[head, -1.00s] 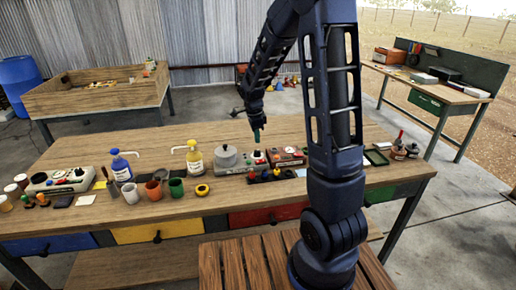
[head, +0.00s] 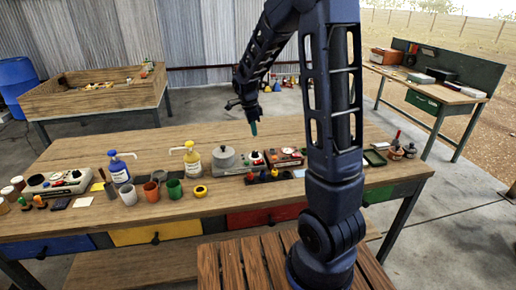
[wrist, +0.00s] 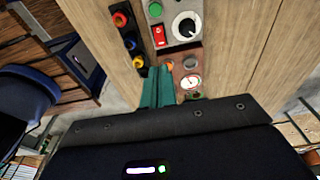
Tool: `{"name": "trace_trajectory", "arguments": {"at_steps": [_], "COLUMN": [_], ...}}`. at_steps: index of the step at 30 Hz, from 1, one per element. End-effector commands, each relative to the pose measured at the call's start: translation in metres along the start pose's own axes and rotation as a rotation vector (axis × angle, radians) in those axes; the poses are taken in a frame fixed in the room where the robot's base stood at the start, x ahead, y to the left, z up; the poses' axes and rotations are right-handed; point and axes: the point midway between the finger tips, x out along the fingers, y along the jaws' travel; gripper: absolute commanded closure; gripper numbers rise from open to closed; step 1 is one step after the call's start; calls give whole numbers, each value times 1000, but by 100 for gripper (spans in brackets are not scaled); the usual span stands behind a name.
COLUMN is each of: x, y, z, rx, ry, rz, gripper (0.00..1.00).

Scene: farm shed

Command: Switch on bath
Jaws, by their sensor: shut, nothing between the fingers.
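The bath appears to be the light grey unit with a round grey lidded pot (head: 224,157) in the middle of the workbench. Its control panel shows in the wrist view (wrist: 172,12), with a red rocker switch (wrist: 158,37), a green button (wrist: 155,9) and a black-and-white dial (wrist: 186,27). I cannot tell the switch's position. My gripper (head: 254,129) is shut and empty, its teal fingertips pointing down above the bench. In the wrist view the fingertips (wrist: 158,82) appear below the red switch, near the edge of the neighbouring panel, apart from the switch.
A reddish-brown unit with a gauge (wrist: 191,82) adjoins the bath panel. A black strip with red, blue and yellow knobs (wrist: 129,42) lies beside them. Pump bottles (head: 192,163), cups (head: 175,188) and another control unit (head: 58,183) stand to the left.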

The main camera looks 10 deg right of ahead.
Motion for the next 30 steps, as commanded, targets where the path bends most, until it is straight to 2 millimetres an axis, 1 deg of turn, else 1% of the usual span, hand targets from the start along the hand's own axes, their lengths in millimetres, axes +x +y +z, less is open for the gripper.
{"name": "trace_trajectory", "arguments": {"at_steps": [7,16,20,23,26,30], "x": [-1,-1,3,12,26,52], "y": [0,0,0,1,1,1], "z": [1,1,0,0,-1,-2], "rx": [1,2,2,2,2,1], "ry": [44,46,46,47,47,47], "rz": [-2,-1,-1,2,2,2], "gripper": [100,100,100,100,100,100]}}
